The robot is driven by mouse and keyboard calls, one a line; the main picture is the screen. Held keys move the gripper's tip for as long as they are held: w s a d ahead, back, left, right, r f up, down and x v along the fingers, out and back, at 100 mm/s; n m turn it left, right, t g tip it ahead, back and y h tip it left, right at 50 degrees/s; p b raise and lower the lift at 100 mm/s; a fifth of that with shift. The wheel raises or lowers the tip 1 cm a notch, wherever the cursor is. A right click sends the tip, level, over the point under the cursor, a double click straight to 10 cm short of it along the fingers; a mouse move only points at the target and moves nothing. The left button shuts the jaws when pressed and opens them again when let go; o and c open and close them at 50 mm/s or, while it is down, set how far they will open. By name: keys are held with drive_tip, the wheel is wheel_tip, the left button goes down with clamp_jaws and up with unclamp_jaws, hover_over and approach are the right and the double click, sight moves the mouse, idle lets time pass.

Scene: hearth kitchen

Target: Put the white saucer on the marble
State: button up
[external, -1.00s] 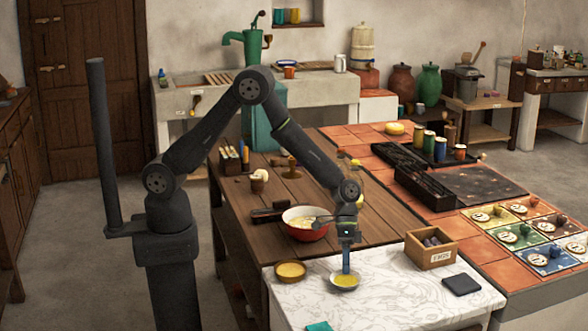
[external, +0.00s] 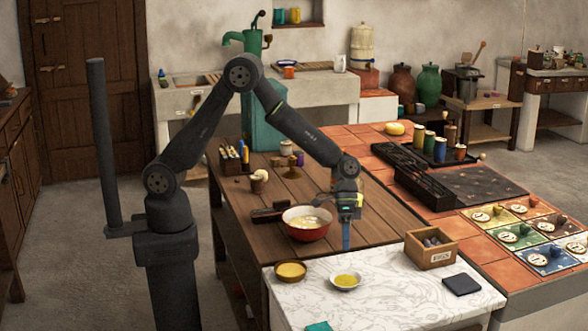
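The white saucer (external: 333,284), a small white dish with something yellow in it, stands upright on the white marble slab (external: 400,300), near the slab's back edge. My gripper (external: 346,244) points down with its blue fingers, above and behind the saucer and clear of it. I see no object between the fingers. They overlap in this view, so their opening cannot be made out.
A shallow dish with yellow contents (external: 291,271) stands left of the saucer. A red bowl (external: 306,233) is close left of my gripper. A wooden box (external: 431,252) and a dark square (external: 462,285) lie to the right. The marble's front middle is clear.

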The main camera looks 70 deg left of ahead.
sight(349, 279)
drive_tip(key=v, duration=0.5)
drive_tip(key=shift+a+r, duration=0.1)
drive_tip(key=x, duration=1.2)
drive_tip(key=shift+f, duration=0.25)
wheel_tip(349, 279, up, 3)
drive_tip(key=shift+r, duration=0.7)
